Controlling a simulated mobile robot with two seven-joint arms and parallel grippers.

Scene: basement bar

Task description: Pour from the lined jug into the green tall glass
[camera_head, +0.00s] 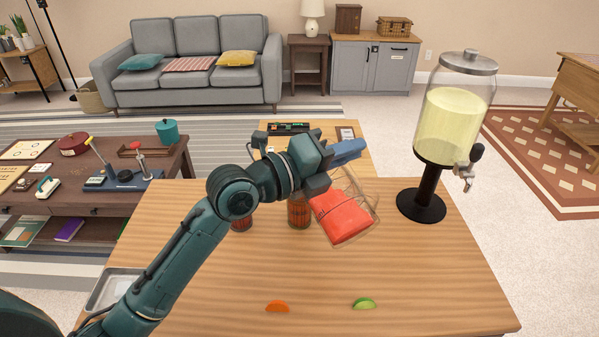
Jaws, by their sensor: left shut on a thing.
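The clear jug (343,216) holds red liquid and has faint lines on its wall. It is tilted over the table, right of the middle. My left gripper (347,153) is shut on it near its upper part, and the arm hides some of it. A tall glass (299,213) with reddish-brown contents stands just left of the jug. Its upper part is behind my gripper, and I cannot tell its tint surely. A second glass (241,225) with red contents is further left, mostly hidden by my arm. My right gripper is out of view.
A drink dispenser (455,120) with pale yellow liquid stands on a black base at the right. An orange wedge (277,306) and a lime wedge (364,303) lie near the front. A metal tray (107,289) is at the left edge. The right front table is clear.

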